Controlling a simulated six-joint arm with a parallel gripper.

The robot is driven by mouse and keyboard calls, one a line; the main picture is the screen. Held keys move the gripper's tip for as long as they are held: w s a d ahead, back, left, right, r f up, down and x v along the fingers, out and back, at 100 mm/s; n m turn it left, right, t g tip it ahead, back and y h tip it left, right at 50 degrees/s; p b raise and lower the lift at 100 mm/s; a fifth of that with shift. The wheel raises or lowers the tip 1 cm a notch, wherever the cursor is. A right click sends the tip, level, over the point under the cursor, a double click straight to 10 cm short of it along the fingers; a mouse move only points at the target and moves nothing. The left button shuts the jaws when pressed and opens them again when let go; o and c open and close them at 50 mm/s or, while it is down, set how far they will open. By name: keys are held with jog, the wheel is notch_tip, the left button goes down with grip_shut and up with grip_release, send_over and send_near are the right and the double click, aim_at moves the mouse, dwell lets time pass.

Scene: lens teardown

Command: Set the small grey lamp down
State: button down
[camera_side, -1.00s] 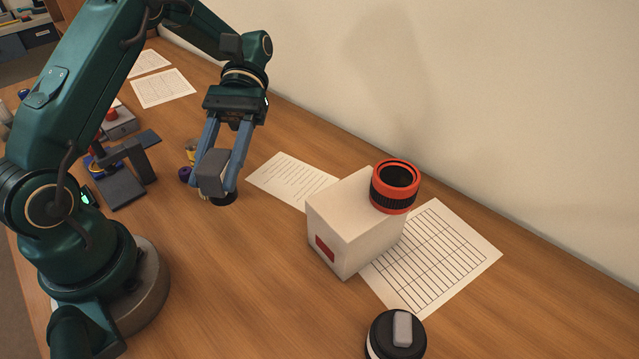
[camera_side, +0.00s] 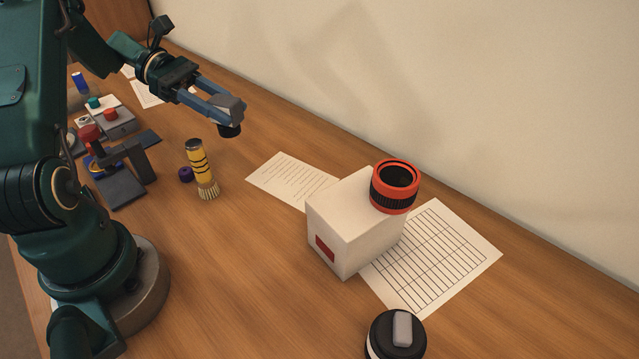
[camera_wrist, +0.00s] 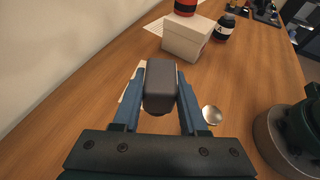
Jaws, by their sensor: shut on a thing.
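My gripper (camera_side: 222,106) is shut on the small grey lamp (camera_side: 233,105) and holds it up in the air, clear of the table. The lamp has a grey block-shaped body with a short dark round part under it. The wrist view shows the lamp (camera_wrist: 160,88) between the two blue fingers, hiding the table behind it. The wooden table (camera_side: 255,260) lies below.
A white box (camera_side: 335,225) with a red-and-black ring (camera_side: 395,187) on top stands right of centre. A yellow brush (camera_side: 199,165) stands upright near a purple piece (camera_side: 185,174). A black lidded container (camera_side: 382,335) is at the front. Wood between brush and box is mostly clear.

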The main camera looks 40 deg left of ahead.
jog(key=x, duration=0.3)
jog(key=w+f+x, duration=0.1)
jog(key=x, duration=0.2)
jog(key=a+x, duration=0.1)
jog(key=x, duration=0.2)
jog(key=shift+w+d+f, duration=0.2)
jog(key=shift+w+f, duration=0.15)
jog(key=shift+f, duration=2)
jog(key=shift+c, duration=2.2)
grip_release()
jog(key=shift+f, duration=0.1)
